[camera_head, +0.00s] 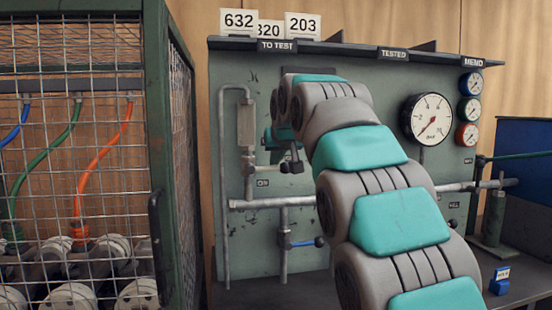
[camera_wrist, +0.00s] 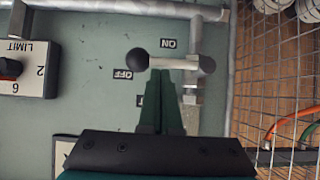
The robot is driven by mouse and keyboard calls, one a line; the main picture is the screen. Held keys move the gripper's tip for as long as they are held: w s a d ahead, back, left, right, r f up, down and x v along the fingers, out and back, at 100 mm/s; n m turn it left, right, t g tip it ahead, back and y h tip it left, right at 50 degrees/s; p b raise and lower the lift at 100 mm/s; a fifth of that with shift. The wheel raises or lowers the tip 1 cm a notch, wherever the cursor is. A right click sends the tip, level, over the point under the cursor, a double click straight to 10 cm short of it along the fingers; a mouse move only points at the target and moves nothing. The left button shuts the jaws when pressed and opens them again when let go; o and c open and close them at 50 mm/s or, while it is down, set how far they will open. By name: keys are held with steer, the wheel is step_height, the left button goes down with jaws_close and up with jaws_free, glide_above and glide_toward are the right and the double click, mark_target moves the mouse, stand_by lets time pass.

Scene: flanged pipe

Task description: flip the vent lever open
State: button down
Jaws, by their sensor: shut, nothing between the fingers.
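The lever, a pale bar with a black ball knob, shows in the wrist view (camera_wrist: 174,63) lying across the picture. Its knob is at the left end and its pivot is on the pipe fitting at the right. An upside-down ON label (camera_wrist: 168,44) and OFF label (camera_wrist: 122,74) are on the panel beside it. My gripper (camera_wrist: 170,74) is shut and empty, its fingertips at the middle of the bar; I cannot tell whether they touch. A further label is partly hidden behind the fingers. In the head view the lever's knob (camera_head: 297,167) shows below my wrist.
A wire mesh cage (camera_head: 95,130) stands close on the left, also on the right in the wrist view (camera_wrist: 285,70). Pipes (camera_head: 250,204) and a blue-handled lever (camera_head: 303,243) lie below. A LIMIT dial (camera_wrist: 22,68) and a large gauge (camera_head: 427,119) are on the panel.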

steer(key=shift+d+f+m+y+b, duration=0.15)
steer(key=shift+f+m+y+b, duration=0.15)
steer(key=shift+f+m+y, duration=0.15)
stand_by(0.4)
steer(key=shift+d+f+m+y, duration=0.1)
steer(key=shift+f+m+y, duration=0.15)
steer(key=shift+f+y, duration=0.1)
steer(key=a+f+m+y+b, duration=0.3)
steer(key=f+m+y+b, duration=0.5)
steer(key=m+y, duration=0.1)
steer(key=shift+s+a+m+t, duration=0.25)
steer(key=shift+s+m+t, duration=0.15)
steer(key=shift+m, duration=0.2)
steer(key=shift+r, duration=0.1)
stand_by(0.6)
